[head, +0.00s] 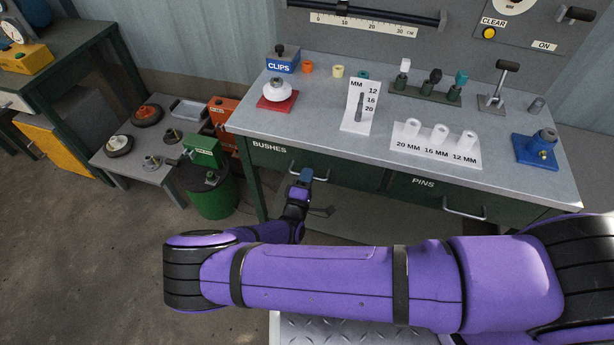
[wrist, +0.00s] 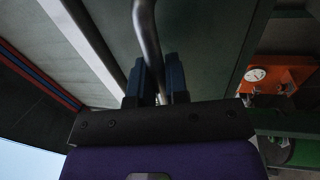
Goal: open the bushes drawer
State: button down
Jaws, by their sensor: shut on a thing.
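The bushes drawer (head: 270,154) is a dark green front under the left part of the workbench, marked BUSHES in white. It looks closed, its front about level with the bench frame. Its metal bar handle (head: 317,177) shows in the head view, and the bar also shows in the wrist view (wrist: 148,38). My gripper (head: 305,175) is at the left end of this handle. In the wrist view its two dark blue fingers (wrist: 158,80) are shut on the bar, one on each side. The fingertips' exact contact is partly hidden.
The pins drawer (head: 410,182) with its own handle is to the right. The workbench top (head: 330,85) holds a clips box, coloured bushes, white cylinders and a blue block. A green bin (head: 212,195) and a low table (head: 150,160) stand to the left. My arm crosses the foreground.

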jog(key=r+v, duration=0.2)
jog(key=v, duration=1)
jog(key=s+r+v, duration=0.1)
jog(key=r+v, duration=0.1)
jog(key=v, duration=1)
jog(key=shift+s+a+r, duration=0.2)
jog(key=shift+s+r, duration=0.05)
jog(key=shift+r, duration=0.05)
jog(key=c, duration=1.1)
grip_release()
jog(key=shift+c, duration=0.2)
